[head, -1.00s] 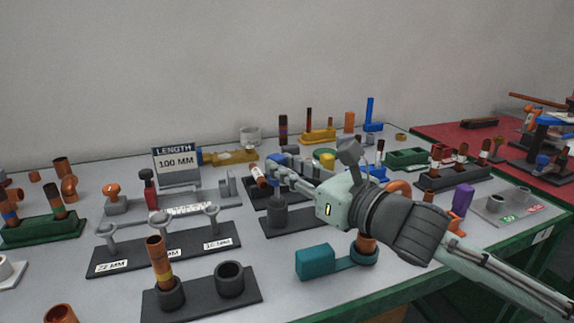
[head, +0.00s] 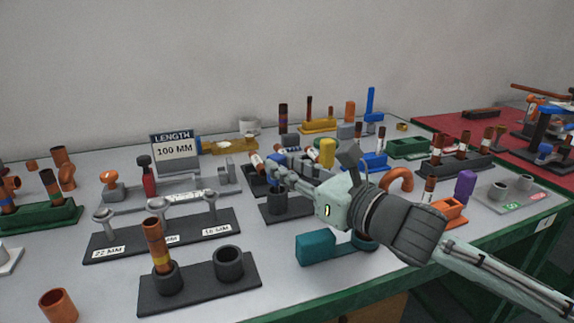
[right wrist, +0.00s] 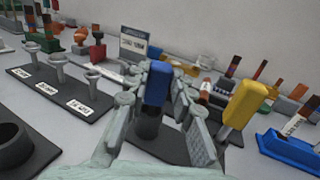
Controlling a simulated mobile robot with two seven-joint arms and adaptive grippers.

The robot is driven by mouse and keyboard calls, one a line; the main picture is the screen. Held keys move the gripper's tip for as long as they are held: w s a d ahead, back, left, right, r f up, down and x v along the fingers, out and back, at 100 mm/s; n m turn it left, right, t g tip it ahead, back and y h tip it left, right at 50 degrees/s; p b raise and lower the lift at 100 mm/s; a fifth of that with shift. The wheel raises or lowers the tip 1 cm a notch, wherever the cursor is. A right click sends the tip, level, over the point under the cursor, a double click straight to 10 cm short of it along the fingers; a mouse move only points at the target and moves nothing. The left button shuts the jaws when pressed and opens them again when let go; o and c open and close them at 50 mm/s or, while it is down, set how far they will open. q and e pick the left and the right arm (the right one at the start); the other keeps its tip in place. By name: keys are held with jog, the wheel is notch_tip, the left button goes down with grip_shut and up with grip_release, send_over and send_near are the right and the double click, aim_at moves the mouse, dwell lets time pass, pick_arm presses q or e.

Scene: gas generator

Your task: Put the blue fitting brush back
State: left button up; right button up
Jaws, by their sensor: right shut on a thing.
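The blue fitting brush (right wrist: 157,85) shows its blue handle between the fingers of my right gripper (right wrist: 155,103) in the right wrist view. My right gripper also shows in the head view (head: 270,172), shut on the handle above a dark round cup (head: 277,202) on a dark base. In the wrist view the cup (right wrist: 148,125) lies straight below the handle. The brush looks upright. Its lower end is hidden by the cup and fingers, so I cannot tell how deep it sits. My left gripper is not in view.
A yellow-handled brush (right wrist: 245,105) stands close right of the gripper. A teal clamp (head: 317,247) lies in front. A labelled rack (head: 165,235) and a dark base with an upright copper tube (head: 158,245) stand left. Blue (head: 363,163) and green trays (head: 408,148) stand right.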

jog(key=shift+f, duration=0.1)
jog(key=o, duration=1.1)
jog(key=shift+c, duration=0.2)
jog(key=shift+s+d, duration=0.1)
jog(key=shift+s, duration=0.05)
